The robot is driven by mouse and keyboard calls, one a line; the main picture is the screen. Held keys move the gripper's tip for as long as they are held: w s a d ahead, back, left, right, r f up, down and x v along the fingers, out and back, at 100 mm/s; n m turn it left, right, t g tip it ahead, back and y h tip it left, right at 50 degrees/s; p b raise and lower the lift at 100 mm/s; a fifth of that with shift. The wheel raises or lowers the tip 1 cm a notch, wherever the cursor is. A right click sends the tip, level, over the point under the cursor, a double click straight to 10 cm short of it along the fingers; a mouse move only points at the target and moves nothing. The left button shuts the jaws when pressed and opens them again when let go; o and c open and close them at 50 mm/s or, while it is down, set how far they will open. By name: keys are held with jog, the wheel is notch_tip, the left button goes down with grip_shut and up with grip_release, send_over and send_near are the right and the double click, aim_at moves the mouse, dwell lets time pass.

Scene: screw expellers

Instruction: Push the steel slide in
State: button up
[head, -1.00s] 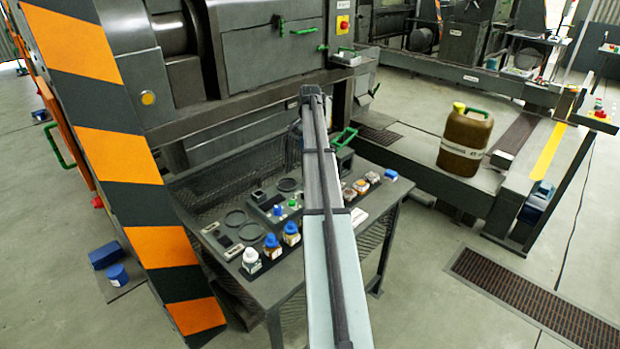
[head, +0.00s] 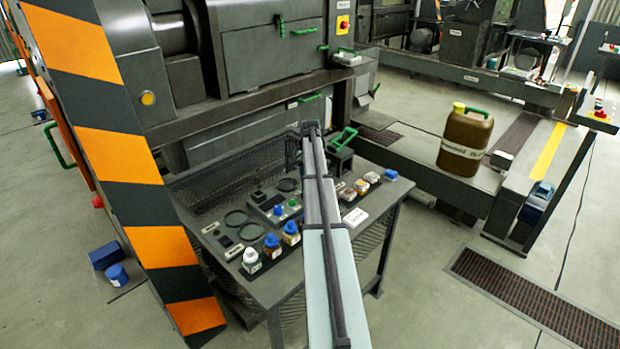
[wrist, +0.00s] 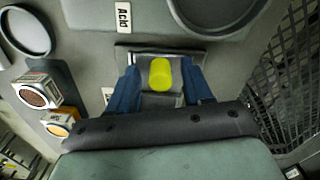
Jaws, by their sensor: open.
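In the wrist view, my gripper (wrist: 161,68) is open, with one blue finger on each side of a yellow-green rounded knob (wrist: 160,76). I cannot tell whether the fingers touch it. Behind the knob is a grey metal recess or plate (wrist: 124,53), which may belong to the steel slide. How far the slide is in or out is not clear, as the lower part is hidden by my gripper body. In the head view, my arm reaches over the small work table (head: 290,297), and the fingers are hidden behind it.
A label reading "Acid" (wrist: 123,15) and dark round rings lie near my gripper, with small sample boxes (wrist: 37,90) at left and a mesh wall (wrist: 300,60) at right. Blue-capped bottles (head: 291,236) and a white-capped bottle (head: 250,260) stand along the table front.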

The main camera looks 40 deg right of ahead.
jog(key=shift+c, duration=0.2)
grip_shut()
dwell(0.3)
